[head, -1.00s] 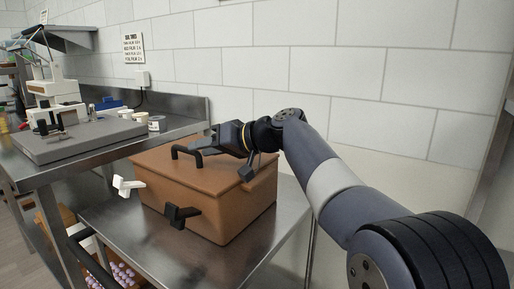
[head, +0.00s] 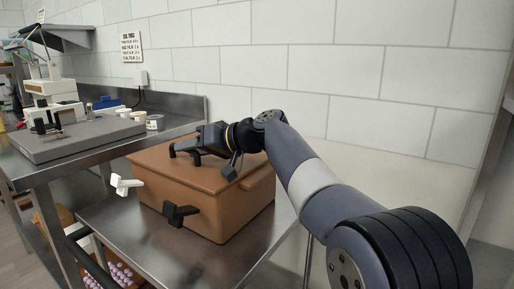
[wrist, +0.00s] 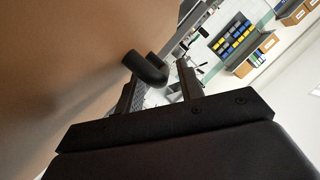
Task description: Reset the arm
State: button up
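My gripper (head: 200,144) is stretched out low over the brown box (head: 190,205), close to the black handle (head: 184,150) on its lid. In the wrist view my gripper (wrist: 162,88) shows two dark fingers with a gap between them. The curved black handle (wrist: 148,68) shows by the left finger and partly covers it. I cannot tell whether they touch. The lid (head: 215,170) sits on the box. Nothing shows held between the fingers.
The box stands on a steel table (head: 140,238) against a tiled wall. A grey machine (head: 75,138) stands on the counter at left. A bin of pinkish pieces (head: 122,274) is below.

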jog(key=p+v, duration=0.2)
jog(key=v, duration=0.8)
jog(key=shift+d+r, duration=0.2)
jog(key=b+x, duration=0.2)
jog(key=x, duration=0.8)
jog(key=shift+s+f, duration=0.1)
jog(key=shift+f, duration=0.1)
jog(key=r+p, duration=0.2)
jog(key=shift+w+a+r+m+p, duration=0.1)
jog(key=shift+w+r+m+p, duration=0.1)
jog(key=shift+w+m+p, duration=0.15)
jog(key=shift+w+d+r+m+g+y+p, duration=0.1)
jog(key=shift+w+r+m+g+y+p, duration=0.15)
jog(key=shift+r+p, duration=0.35)
jog(key=shift+w+d+r+m+g+y+p, duration=0.15)
jog(key=shift+r+m+y+p, duration=0.15)
jog(key=shift+r+p, duration=0.25)
jog(key=w+d+r+m+y+p, duration=0.4)
jog(key=w+d+r+m+p, duration=0.45)
jog(key=p, duration=1.05)
jog(key=w+d+f+m+t+y+p, duration=0.1)
jog(key=w+d+m+t+p, duration=0.1)
jog(key=w+d+m+p, duration=0.3)
jog(key=w+m+p, duration=0.4)
jog(key=w+p, duration=0.3)
jog(key=shift+w+d+t+y+p, duration=0.15)
jog(key=shift+w+t+y+p, duration=0.15)
jog(key=shift+y+p, duration=0.1)
